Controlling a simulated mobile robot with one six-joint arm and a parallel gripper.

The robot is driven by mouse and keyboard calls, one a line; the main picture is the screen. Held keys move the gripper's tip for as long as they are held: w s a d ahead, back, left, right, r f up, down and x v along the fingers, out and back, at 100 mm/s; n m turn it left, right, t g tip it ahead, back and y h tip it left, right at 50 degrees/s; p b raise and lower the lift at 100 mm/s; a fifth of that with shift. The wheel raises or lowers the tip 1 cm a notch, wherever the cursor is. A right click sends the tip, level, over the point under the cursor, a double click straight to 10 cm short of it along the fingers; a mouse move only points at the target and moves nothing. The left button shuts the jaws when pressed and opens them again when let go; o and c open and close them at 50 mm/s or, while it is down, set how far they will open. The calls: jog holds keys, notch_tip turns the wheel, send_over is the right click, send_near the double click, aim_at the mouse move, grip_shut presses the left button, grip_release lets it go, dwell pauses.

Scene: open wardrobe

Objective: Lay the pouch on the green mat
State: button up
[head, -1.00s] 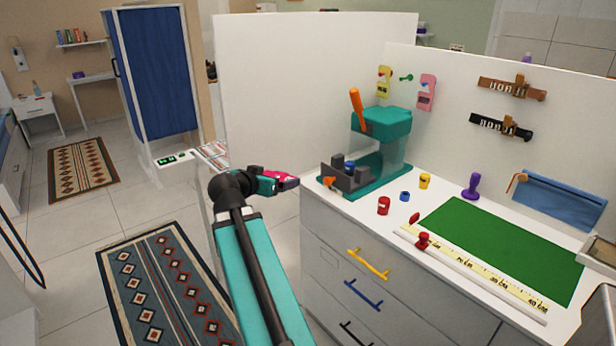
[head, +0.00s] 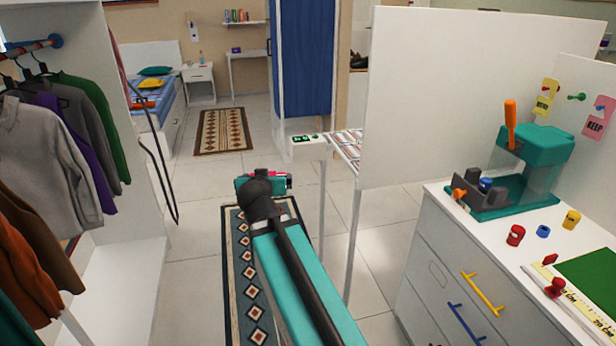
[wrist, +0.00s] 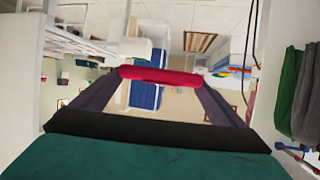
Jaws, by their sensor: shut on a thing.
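My gripper (wrist: 168,90) is shut on a crimson item (wrist: 160,76), which looks like the pouch seen edge-on between the fingertips. In the head view my gripper (head: 264,184) is out ahead over the floor, with little of the crimson item (head: 289,180) showing past it. The green mat (head: 592,272) lies on the white worktop at the lower right of the head view, cut off by the picture edge. My gripper is well to the left of the mat, apart from the worktop.
A teal press (head: 530,155), a red stamp (head: 515,235) and a yellow one (head: 571,220) stand on the worktop (head: 480,221). A white partition (head: 440,90) rises behind. An open wardrobe with hanging clothes (head: 45,150) is at left.

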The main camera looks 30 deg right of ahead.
jog(key=w+a+r+n+y, duration=0.2)
jog(key=a+y, duration=0.1)
jog(key=a, duration=0.4)
jog(key=w+a+r+n+t+y, duration=0.1)
jog(key=w+a+r+n+y, duration=0.1)
jog(key=a, duration=0.5)
jog(key=shift+w+a+n+t+y, duration=0.2)
jog(key=shift+n+t+y, duration=0.1)
jog(key=shift+n+y, duration=0.45)
jog(key=shift+s+f, duration=0.1)
jog(key=shift+s, duration=0.05)
